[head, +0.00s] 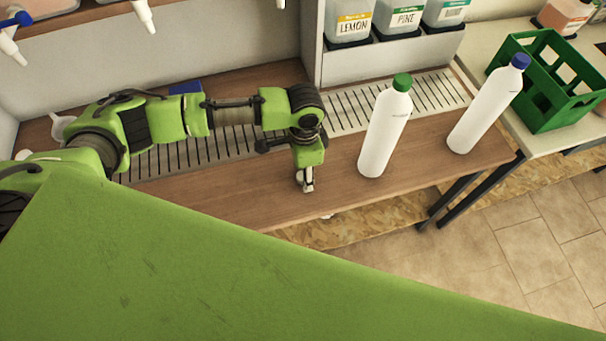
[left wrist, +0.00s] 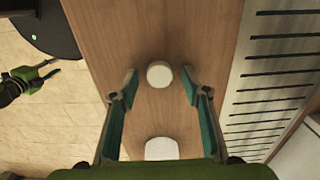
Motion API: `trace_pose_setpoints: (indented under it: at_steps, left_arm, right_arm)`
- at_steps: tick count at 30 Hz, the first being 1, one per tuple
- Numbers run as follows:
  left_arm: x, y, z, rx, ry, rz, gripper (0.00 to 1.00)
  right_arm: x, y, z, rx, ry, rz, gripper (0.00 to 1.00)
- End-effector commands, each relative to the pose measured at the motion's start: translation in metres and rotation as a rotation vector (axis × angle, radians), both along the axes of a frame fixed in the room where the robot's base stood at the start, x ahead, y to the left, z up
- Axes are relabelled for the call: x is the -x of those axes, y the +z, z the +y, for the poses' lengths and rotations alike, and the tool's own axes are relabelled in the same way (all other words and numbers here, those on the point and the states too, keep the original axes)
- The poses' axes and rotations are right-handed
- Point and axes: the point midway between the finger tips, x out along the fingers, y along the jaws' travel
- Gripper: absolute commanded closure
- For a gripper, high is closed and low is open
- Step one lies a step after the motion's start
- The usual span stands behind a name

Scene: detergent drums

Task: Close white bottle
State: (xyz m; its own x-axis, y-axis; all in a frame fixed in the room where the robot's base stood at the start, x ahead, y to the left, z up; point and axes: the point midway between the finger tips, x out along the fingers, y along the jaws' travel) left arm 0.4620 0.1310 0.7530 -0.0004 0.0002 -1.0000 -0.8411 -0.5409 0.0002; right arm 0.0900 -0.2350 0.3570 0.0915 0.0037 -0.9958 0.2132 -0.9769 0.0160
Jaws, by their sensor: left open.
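Two white bottles stand upright on the wooden bench in the head view. One has a green cap (head: 402,82) on its white body (head: 384,135). The other has a blue cap (head: 520,62) on its body (head: 487,108) and stands farther right. My left gripper (head: 307,184) points down over the bench, left of the green-capped bottle. In the left wrist view it (left wrist: 160,88) is open, with a small round white piece (left wrist: 159,74) between its fingertips, apart from both. Another white rounded piece (left wrist: 161,149) shows between the finger bases, partly hidden.
A slotted drain strip (head: 350,105) runs behind the bench's wooden front. Labelled detergent containers (head: 350,22) stand behind it. A green crate (head: 548,80) is on the right table. A small green and black arm end (left wrist: 45,72), likely my right gripper, shows over the floor.

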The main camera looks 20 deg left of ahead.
Motion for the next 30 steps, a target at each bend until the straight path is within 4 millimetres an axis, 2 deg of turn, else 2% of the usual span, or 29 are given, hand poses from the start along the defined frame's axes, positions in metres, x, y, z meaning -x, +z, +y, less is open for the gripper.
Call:
trace_pose_setpoints:
  at_steps: [9,10,14,15,25,30]
  left_arm:
    - [0.0001,-0.0009,-0.0002,0.0,0.0,0.0,0.57]
    - [0.0001,-0.0009,-0.0002,0.0,0.0,0.0,0.6]
    - [0.0001,-0.0008,-0.0003,0.0,0.0,0.0,0.81]
    - [0.0001,-0.0008,-0.0003,0.0,0.0,0.0,0.83]
    - [0.0,-0.0003,-0.0002,0.001,0.0,-0.001,0.83]
    - [-0.0006,0.0073,-0.0004,0.001,0.0,-0.002,0.83]
  right_arm:
    - [-0.0004,0.0,-0.0013,0.002,0.0,0.0,0.68]
    - [-0.0004,0.0,-0.0013,0.002,0.0,0.0,0.68]
    - [-0.0004,0.0,-0.0014,0.002,0.0,0.0,0.68]
    - [-0.0005,0.0,-0.0014,0.002,0.0,0.0,0.68]
    - [-0.0004,-0.0002,-0.0013,0.002,0.0,0.0,0.68]
    - [-0.0004,-0.002,-0.0013,0.002,0.0,0.0,0.68]
